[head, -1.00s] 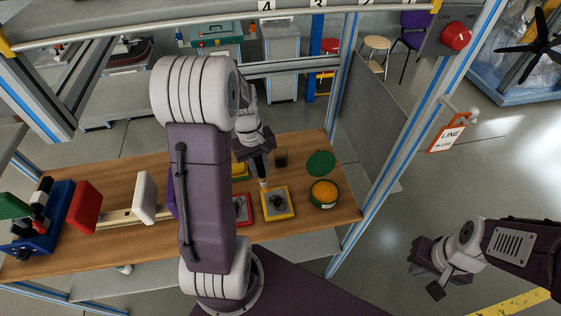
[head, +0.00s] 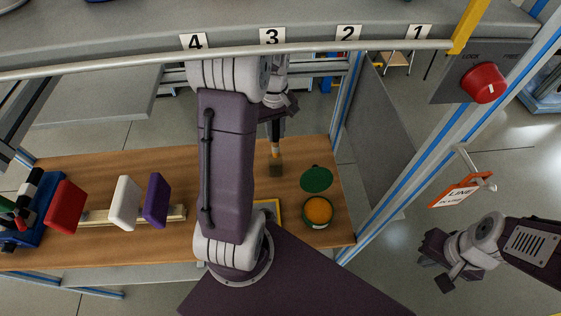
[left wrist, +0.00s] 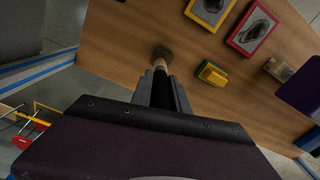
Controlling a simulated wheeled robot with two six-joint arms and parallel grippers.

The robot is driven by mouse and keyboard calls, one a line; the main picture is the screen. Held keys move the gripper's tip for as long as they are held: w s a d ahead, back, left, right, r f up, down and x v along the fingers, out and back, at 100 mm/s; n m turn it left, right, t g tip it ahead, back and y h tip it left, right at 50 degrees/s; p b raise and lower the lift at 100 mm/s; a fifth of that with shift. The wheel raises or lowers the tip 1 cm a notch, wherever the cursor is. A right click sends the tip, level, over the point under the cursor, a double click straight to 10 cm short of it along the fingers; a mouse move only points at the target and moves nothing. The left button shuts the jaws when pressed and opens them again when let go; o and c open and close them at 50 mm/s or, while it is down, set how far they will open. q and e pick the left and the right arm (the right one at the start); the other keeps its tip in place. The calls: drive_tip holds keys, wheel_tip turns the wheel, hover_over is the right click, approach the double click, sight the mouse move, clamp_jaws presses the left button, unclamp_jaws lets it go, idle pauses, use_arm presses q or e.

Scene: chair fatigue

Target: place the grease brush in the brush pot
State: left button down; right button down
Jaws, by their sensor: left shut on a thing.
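The grease brush (head: 275,148) points down from my left gripper (head: 277,122), which is shut on it. In the left wrist view the brush (left wrist: 160,66) sticks out beyond the shut fingers (left wrist: 165,90). My right gripper (head: 442,268) is open and empty, off the bench at right.
A green disc (head: 316,179) and an orange-topped tin (head: 318,211) lie right of the pot. A yellow-framed tray (left wrist: 210,10), a red-framed tray (left wrist: 252,28) and a yellow-green block (left wrist: 212,73) are nearby. Coloured panels (head: 123,203) stand at left. A blue-striped post (head: 347,100) rises behind.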

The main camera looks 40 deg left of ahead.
use_arm(q)
hover_over(275, 156)
drive_tip(key=f, duration=0.5)
drive_tip(key=shift+w+a, duration=0.15)
drive_tip(key=shift+a, duration=0.1)
drive_tip(key=shift+w+f, duration=0.35)
drive_tip(key=shift+f, duration=0.2)
wheel_tip(275, 156, down, 3)
drive_tip(key=shift+s+r+p, duration=0.15)
drive_tip(key=shift+r+p, duration=0.05)
drive_tip(key=shift+p, duration=0.2)
drive_tip(key=shift+s+f, duration=0.1)
drive_tip(key=shift+f, duration=0.2)
drive_tip(key=c, duration=1.3)
unclamp_jaws()
use_arm(e)
drive_tip(key=shift+s+r, duration=0.15)
drive_tip(key=shift+r, duration=0.3)
use_arm(q)
drive_tip(key=shift+o, duration=0.2)
drive_tip(key=shift+r, duration=0.1)
wheel_tip(275, 156, up, 12)
drive_tip(key=shift+f+b, duration=0.1)
drive_tip(key=shift+b, duration=0.5)
use_arm(e)
drive_tip(key=shift+f, duration=0.55)
